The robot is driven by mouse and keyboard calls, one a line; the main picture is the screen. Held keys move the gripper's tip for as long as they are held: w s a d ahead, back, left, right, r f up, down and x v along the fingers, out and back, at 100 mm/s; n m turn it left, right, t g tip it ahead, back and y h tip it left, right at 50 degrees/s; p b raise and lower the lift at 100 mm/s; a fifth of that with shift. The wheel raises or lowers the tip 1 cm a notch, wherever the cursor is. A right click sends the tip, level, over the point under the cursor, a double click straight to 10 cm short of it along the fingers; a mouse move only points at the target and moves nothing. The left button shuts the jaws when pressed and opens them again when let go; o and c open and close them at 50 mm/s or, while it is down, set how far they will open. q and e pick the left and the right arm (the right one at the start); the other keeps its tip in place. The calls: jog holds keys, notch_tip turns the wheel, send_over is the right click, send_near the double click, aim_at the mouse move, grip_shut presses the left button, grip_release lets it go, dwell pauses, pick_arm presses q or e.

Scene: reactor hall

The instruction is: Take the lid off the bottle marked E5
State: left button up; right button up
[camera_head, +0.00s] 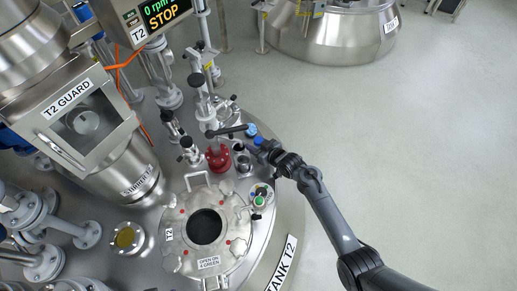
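No marking E5 is readable in the head view, so I cannot tell which item is that bottle. Small blue caps (251,130) show on the tank top just beyond my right gripper (262,150); whether they are lids of bottles is too small to tell. My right arm comes in from the lower right, and its gripper is at the right rim of the tank top, close beside the blue caps. Its fingers are too small and dark to show whether they are open or shut, or touch anything. My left gripper is not in view.
Tank T2 (282,262) carries a round hatch (204,226), a red fitting (218,157), a black lever (228,131) and several valves near my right gripper. The T2 guard (85,122) and stop display (162,12) stand at upper left. Floor (425,140) at right is clear.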

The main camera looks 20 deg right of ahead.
aim_at(257, 137)
jog(key=shift+c, duration=1.2)
jog(key=shift+r, duration=0.15)
jog(key=shift+r+p, duration=0.55)
jog(key=r+p, duration=0.1)
jog(key=r, duration=0.1)
jog(key=r+p, duration=0.1)
jog(key=p, duration=0.1)
jog(key=shift+d+r, duration=0.2)
jog(key=shift+r, duration=0.15)
jog(key=s+d+r+p, duration=0.1)
jog(key=d+r+p, duration=0.3)
jog(key=d, duration=0.7)
jog(key=shift+d+r+p, duration=0.15)
jog(key=shift+r+p, duration=0.25)
jog(key=shift+r, duration=0.6)
